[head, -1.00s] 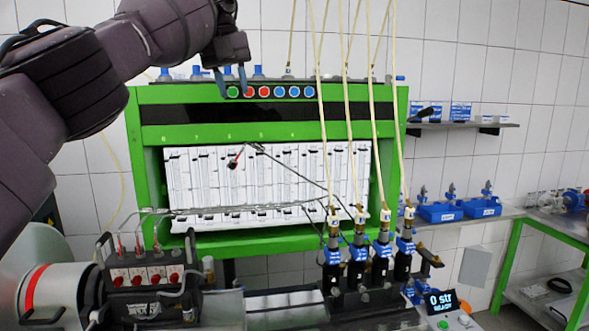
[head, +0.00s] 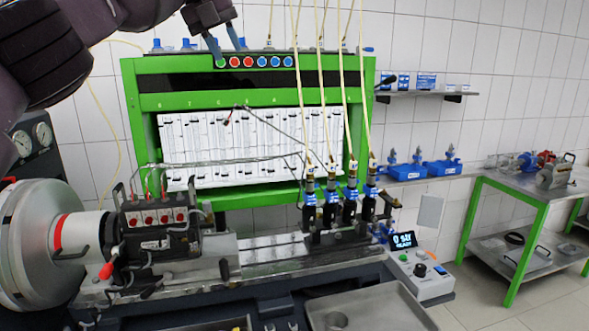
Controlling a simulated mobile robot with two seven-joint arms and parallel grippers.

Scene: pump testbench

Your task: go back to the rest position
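My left gripper (head: 227,47) is at the top of the head view, its arm coming in from the upper left. Its two blue-grey fingers are spread apart with nothing visible between them. In the picture, its tips are just above the row of buttons, close to the green button (head: 221,62); I cannot tell whether they touch it. The row, with red and blue buttons, is on the dark strip of the green test bench (head: 250,101). My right gripper is not in view.
Hoses hang down to several injectors (head: 349,203). A control box (head: 423,276) with a display reading "0 str READY" stands lower right. A grey tray (head: 372,309) is at the front. A green-legged table (head: 510,249) stands at the right, with open floor before it.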

